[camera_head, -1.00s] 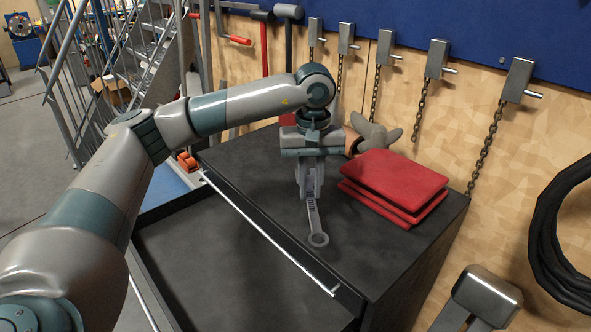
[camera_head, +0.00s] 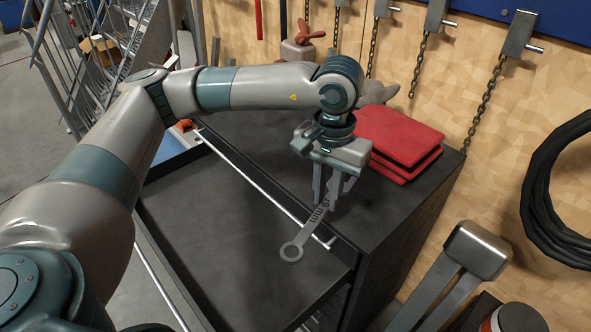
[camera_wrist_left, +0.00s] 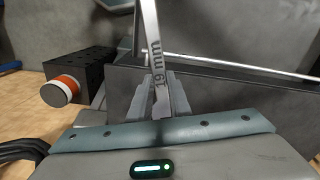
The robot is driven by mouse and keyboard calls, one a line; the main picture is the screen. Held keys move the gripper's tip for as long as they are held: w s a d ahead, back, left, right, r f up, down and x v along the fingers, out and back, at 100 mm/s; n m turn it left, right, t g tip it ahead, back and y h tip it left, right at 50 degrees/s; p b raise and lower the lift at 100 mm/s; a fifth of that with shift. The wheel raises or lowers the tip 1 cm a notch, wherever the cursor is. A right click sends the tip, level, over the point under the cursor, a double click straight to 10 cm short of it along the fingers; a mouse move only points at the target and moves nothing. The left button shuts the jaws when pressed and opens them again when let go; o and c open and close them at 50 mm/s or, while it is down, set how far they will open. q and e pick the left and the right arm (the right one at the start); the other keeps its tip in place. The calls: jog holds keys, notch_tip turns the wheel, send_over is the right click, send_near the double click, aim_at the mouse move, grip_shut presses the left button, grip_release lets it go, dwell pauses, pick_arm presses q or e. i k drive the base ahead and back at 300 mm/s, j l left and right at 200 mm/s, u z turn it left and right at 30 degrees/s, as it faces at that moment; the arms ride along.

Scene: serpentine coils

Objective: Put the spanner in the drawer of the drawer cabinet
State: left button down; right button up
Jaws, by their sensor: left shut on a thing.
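The grey spanner (camera_head: 306,232), marked 19 mm, is held by my left gripper (camera_head: 327,198). Its ring end points down toward the lower left, over the open drawer and past the cabinet's front edge. In the left wrist view the spanner (camera_wrist_left: 151,40) runs up from between the shut fingers (camera_wrist_left: 160,98). The dark drawer cabinet (camera_head: 392,235) stands below. Its drawer (camera_head: 205,245) is pulled out to the left, and the visible part of its floor is bare. My right gripper is not in view.
Red stacked pads (camera_head: 400,138) lie on the cabinet top, beside my left gripper. A silver bar (camera_head: 262,188) runs along the cabinet's front edge, close to the spanner. Chains (camera_head: 484,110) hang on the wall behind, and a black cable coil (camera_head: 530,205) hangs at right.

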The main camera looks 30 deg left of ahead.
aim_at(212, 239)
jog(key=u, duration=1.2)
jog(key=i+l, duration=0.45)
